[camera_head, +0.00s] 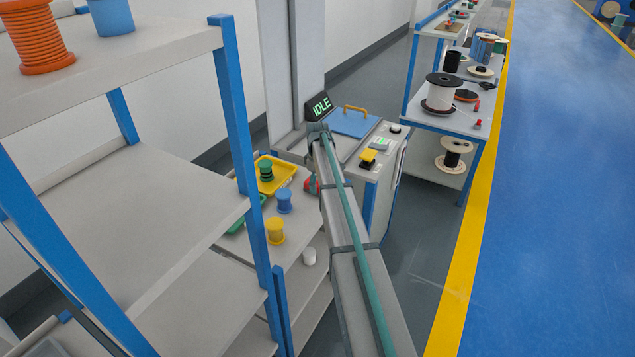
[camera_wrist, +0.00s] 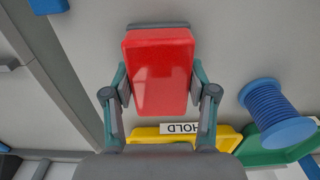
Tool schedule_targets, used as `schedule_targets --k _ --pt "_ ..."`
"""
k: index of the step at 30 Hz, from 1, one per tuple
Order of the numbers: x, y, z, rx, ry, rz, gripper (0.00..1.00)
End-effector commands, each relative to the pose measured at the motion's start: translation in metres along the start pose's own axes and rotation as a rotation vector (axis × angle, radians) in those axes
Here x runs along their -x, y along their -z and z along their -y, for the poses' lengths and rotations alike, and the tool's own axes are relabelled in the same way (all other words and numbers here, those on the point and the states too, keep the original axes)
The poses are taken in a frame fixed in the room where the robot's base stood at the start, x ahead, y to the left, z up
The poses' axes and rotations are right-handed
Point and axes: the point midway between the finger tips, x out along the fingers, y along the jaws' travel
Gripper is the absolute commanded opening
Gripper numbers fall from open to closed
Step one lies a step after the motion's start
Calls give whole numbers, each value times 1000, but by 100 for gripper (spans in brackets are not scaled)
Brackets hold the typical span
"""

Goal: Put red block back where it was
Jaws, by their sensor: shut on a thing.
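The red block (camera_wrist: 160,70) fills the upper middle of the wrist view, a rounded rectangular block with a dark grey edge behind its top. My gripper (camera_wrist: 161,92) is shut on it, one finger on each side. In the head view a small red part (camera_head: 312,184) shows at the left of my arm, mostly hidden by it. The block is over or close to a grey surface; I cannot tell whether it touches. A yellow tray (camera_wrist: 177,140) labelled HOLD lies just below the block in the wrist view.
A blue spool (camera_wrist: 275,115) and a green tray (camera_wrist: 268,156) are at the right in the wrist view. A machine (camera_head: 376,190) reading IDLE is beyond my arm; a blue-post shelf (camera_head: 244,150) is left.

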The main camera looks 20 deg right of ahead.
Motion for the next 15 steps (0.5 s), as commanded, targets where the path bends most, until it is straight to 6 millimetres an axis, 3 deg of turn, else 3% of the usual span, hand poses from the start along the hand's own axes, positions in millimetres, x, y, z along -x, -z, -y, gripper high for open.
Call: schedule_targets --k 10,11,15 --pt "-4 0 0 0 0 0 25" --pt "-3 0 0 0 0 0 62" --pt "-3 0 0 0 0 0 82"
